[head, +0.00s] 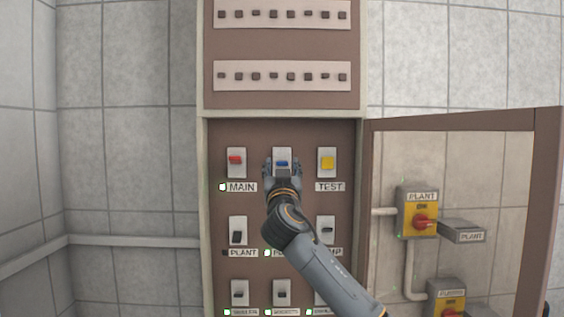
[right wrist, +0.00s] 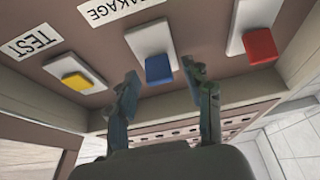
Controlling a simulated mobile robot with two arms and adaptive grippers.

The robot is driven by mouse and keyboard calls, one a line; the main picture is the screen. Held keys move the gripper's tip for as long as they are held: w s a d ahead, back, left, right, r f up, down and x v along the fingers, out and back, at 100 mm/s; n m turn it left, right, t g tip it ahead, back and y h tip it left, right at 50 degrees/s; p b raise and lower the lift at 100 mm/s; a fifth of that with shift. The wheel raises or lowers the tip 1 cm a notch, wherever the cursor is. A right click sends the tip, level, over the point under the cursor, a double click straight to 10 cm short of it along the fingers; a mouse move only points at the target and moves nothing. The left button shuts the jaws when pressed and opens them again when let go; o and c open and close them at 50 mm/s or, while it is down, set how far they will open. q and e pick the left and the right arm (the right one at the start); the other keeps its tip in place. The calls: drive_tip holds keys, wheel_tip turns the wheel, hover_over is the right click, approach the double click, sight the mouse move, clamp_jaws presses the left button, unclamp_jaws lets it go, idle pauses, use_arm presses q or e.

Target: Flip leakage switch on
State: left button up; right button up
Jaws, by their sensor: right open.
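The leakage switch is a blue rocker (head: 281,164) on a white plate, in the middle of the top switch row. In the right wrist view its blue rocker (right wrist: 158,69) sits beside a partly cut-off label reading "AKAGE" (right wrist: 118,8). My right gripper (head: 282,168) is in front of this switch and hides its label in the head view. In the right wrist view the gripper (right wrist: 162,74) has its two fingers spread, one on each side of the blue rocker, with nothing held. I cannot tell whether a finger touches it. My left gripper is not in view.
The red MAIN switch (head: 236,160) and yellow TEST switch (head: 327,162) flank the blue one closely. More switches, including PLANT (head: 237,237), are below. Rows of small knobs (head: 282,76) are above. An open framed door (head: 460,121) stands right, with yellow-and-red isolators (head: 418,212) behind it.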

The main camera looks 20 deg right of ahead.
drive_tip(key=shift+c, duration=1.1)
clamp_jaws()
drive_tip(key=shift+g+b, duration=0.3)
drive_tip(key=shift+b, duration=0.35)
drive_tip(key=shift+r, duration=0.25)
drive_tip(key=shift+r+g+y+p, duration=0.3)
drive_tip(key=shift+r+g+p, duration=0.2)
drive_tip(key=shift+g, duration=0.2)
drive_tip(key=shift+r+g, duration=0.15)
drive_tip(key=shift+g, duration=0.35)
drive_tip(key=shift+w+g+y, duration=0.1)
drive_tip(key=shift+g+y, duration=0.3)
drive_tip(key=shift+g, duration=0.4)
drive_tip(key=shift+d+r, duration=0.1)
